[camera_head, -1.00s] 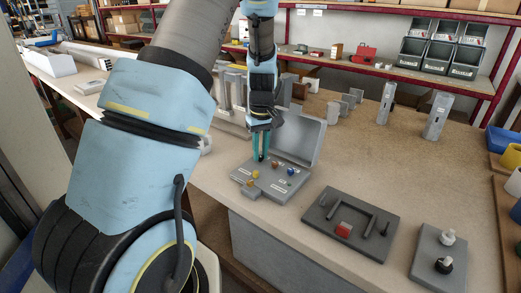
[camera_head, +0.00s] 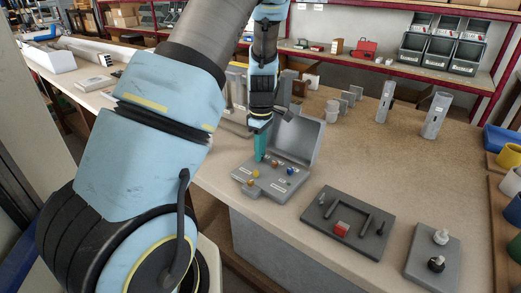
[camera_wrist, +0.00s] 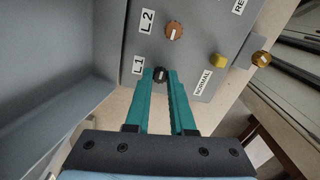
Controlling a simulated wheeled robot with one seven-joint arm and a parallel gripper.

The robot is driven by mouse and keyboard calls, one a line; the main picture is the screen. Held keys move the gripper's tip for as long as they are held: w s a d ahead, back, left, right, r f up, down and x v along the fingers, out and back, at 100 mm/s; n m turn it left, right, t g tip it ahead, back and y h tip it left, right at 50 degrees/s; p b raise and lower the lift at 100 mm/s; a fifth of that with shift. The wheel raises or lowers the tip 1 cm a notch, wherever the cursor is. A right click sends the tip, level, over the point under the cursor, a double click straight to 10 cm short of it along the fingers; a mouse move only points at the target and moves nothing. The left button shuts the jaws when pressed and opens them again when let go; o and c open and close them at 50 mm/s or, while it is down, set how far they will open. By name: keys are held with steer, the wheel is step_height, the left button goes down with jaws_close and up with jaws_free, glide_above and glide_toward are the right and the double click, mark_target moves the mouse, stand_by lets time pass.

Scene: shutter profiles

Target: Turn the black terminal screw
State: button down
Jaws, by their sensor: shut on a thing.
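The black terminal screw (camera_wrist: 160,75) shows in the wrist view beside the L1 label, on the panel of a grey terminal box (camera_wrist: 194,50). My gripper (camera_wrist: 161,77) has its two teal fingers on either side of the screw head, and is shut on it. A white line marks the screw's top. In the head view my gripper (camera_head: 260,159) points down at the far left part of the box (camera_head: 246,179). The screw is hidden there by the fingers.
A brown screw (camera_wrist: 174,29) marked L2 and a yellow knob (camera_wrist: 219,60) sit close by. The raised lid (camera_head: 303,138) stands behind. A dark fixture plate (camera_head: 322,223) and a grey plate with knobs (camera_head: 425,262) lie to the right.

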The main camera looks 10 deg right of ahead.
stand_by(0.4)
steer(key=c, duration=0.8)
jaws_free()
steer(key=shift+o, duration=0.2)
step_height(320, 180, up, 11)
steer(key=b, duration=0.2)
steer(key=shift+w, duration=0.15)
steer(key=shift+f, duration=0.1)
steer(key=s+a+f+m+t, duration=0.1)
steer(key=s+a+m+t, duration=0.1)
steer(key=s+a+m, duration=0.9)
steer(key=s+a, duration=0.4)
steer(key=a, duration=0.2)
steer(key=shift+a+m, duration=0.15)
steer(key=shift+m, duration=0.25)
